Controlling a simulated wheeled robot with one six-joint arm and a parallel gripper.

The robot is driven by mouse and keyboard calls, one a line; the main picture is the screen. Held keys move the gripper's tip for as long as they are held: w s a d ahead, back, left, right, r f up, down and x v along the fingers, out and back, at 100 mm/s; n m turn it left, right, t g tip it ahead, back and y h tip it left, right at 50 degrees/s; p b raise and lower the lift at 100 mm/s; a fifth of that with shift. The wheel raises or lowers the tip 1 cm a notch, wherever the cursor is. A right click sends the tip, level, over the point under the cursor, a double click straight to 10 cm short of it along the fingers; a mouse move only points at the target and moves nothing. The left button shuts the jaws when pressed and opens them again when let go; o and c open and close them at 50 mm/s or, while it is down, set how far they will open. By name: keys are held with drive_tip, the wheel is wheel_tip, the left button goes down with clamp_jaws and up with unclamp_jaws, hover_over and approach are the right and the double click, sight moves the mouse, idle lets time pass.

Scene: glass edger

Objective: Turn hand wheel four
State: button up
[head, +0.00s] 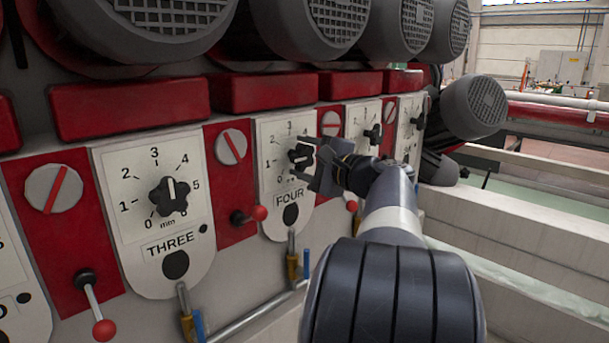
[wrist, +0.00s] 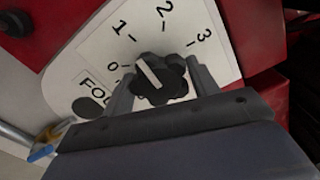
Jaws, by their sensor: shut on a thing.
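Hand wheel four (head: 299,154) is a black lobed knob on the white dial plate marked FOUR (head: 290,197). In the wrist view hand wheel four (wrist: 163,90) has a white pointer line slanting up-left, roughly toward the 1. The plate (wrist: 85,55) shows 0, 1, 2 and 3 there; its label is partly hidden. My gripper (head: 308,165) reaches in from the right in the head view. In the wrist view my gripper (wrist: 162,88) has one finger on each side of the knob and is shut on it.
Hand wheel three (head: 168,196) is on the plate to the left, its pointer near 3. A red-balled lever (head: 258,213) stands between the two plates. Grey motors (head: 305,22) and red blocks (head: 262,91) overhang the panel. Blue and yellow valves (head: 292,262) sit below.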

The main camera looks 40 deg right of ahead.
drive_tip(key=shift+f+n+b, duration=0.1)
drive_tip(key=shift+n+b, duration=1)
drive_tip(key=o, duration=1)
drive_tip(key=s, duration=1)
drive_tip(key=shift+s+d+p, duration=0.3)
drive_tip(key=shift+s+d, duration=0.1)
drive_tip(key=shift+w, duration=0.15)
